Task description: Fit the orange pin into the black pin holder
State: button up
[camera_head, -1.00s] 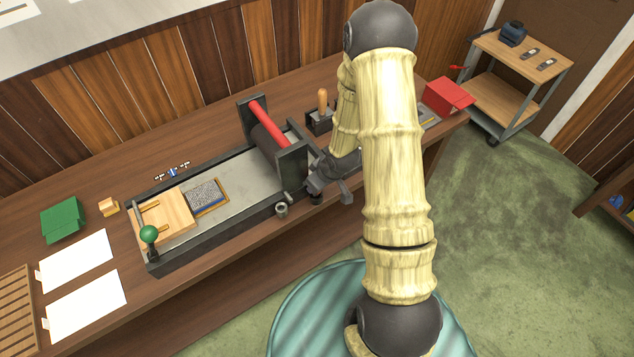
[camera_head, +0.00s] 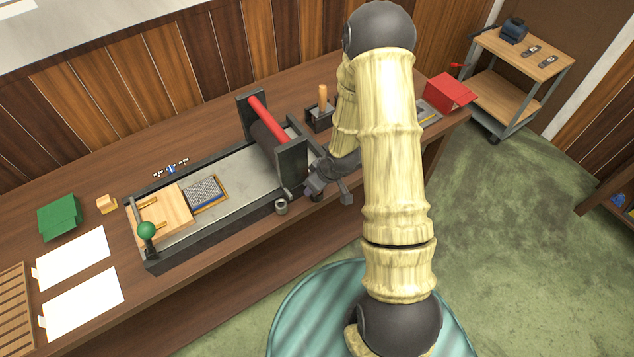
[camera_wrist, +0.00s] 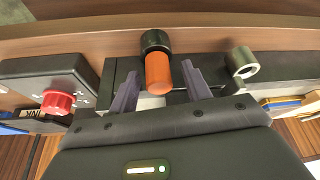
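The orange pin (camera_wrist: 158,75) shows in the wrist view, with its far end at the mouth of the black pin holder (camera_wrist: 155,40). It appears to stand in the holder; how deep it sits I cannot tell. My gripper (camera_wrist: 160,72) is open, one finger on each side of the pin, with gaps between. In the head view, my gripper (camera_head: 316,188) is low at the bench's front edge, right of the press, and hides the pin. Part of the black holder (camera_head: 316,197) shows beneath it.
A grey metal ring holder (camera_wrist: 243,62) stands right of the black holder, also seen in the head view (camera_head: 281,207). A control box with a red knob (camera_wrist: 58,101) is at the left. The press with its red roller (camera_head: 268,120) stands close behind my gripper.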

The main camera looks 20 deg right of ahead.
jog(key=shift+w+r, duration=0.1)
dwell(0.3)
jog(key=shift+d+r, duration=0.2)
jog(key=shift+r, duration=0.3)
jog(key=p+v, duration=0.3)
jog(key=v, duration=1.3)
jog(key=shift+s, duration=0.3)
jog(key=shift+a, duration=0.15)
jog(key=s+a+r+m+g+h, duration=0.1)
jog(key=s+a+r+m+h, duration=0.1)
jog(key=s+r+m, duration=0.4)
notch_tip(320, 180, up, 4)
jog(key=shift+s+a+f, duration=0.1)
jog(key=shift+s+a, duration=0.65)
jog(key=shift+s, duration=0.4)
